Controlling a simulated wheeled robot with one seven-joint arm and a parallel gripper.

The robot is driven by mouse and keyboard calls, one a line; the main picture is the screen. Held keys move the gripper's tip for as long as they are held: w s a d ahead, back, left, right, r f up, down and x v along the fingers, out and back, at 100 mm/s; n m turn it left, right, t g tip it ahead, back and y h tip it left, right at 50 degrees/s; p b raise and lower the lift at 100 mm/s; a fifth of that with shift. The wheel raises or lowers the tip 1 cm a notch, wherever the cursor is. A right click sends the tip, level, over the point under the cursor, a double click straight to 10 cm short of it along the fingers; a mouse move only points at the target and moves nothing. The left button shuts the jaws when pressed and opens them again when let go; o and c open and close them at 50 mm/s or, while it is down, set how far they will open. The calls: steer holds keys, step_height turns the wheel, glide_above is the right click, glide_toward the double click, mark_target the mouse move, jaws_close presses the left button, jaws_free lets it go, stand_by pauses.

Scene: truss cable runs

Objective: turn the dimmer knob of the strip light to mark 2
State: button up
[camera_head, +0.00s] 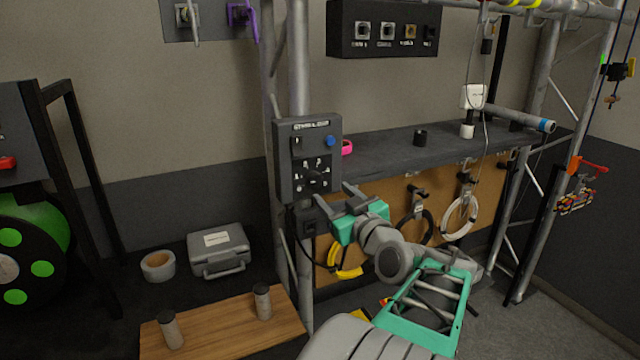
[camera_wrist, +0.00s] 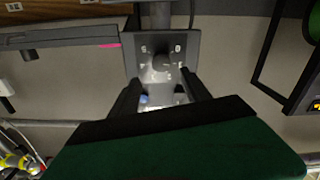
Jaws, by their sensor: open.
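The dark control box (camera_head: 291,132) is fixed to the truss upright, with a label along its top, a blue button (camera_head: 331,141) and a black switch. The dimmer knob (camera_head: 316,176) sits low on its face among small white marks; I cannot read where it points. My gripper (camera_head: 333,194) is open just in front of the box, at its lower right. In the wrist view the box (camera_wrist: 190,45) appears upside down, with the knob (camera_wrist: 163,62) ahead, roughly between my two dark fingers (camera_wrist: 160,92). The fingers look apart from the knob.
A dark shelf (camera_head: 385,150) runs right of the box, with a pink roll (camera_head: 347,147) near it. Coiled cables (camera_head: 459,218) hang on the board below. A wooden bench (camera_head: 220,330) and a grey case (camera_head: 218,250) stand at lower left.

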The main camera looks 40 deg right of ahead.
mark_target(317, 181)
steer(key=p+x, duration=0.2)
steer(key=x, duration=0.5)
steer(key=shift+w, duration=0.25)
steer(key=shift+c, duration=0.5)
jaws_close()
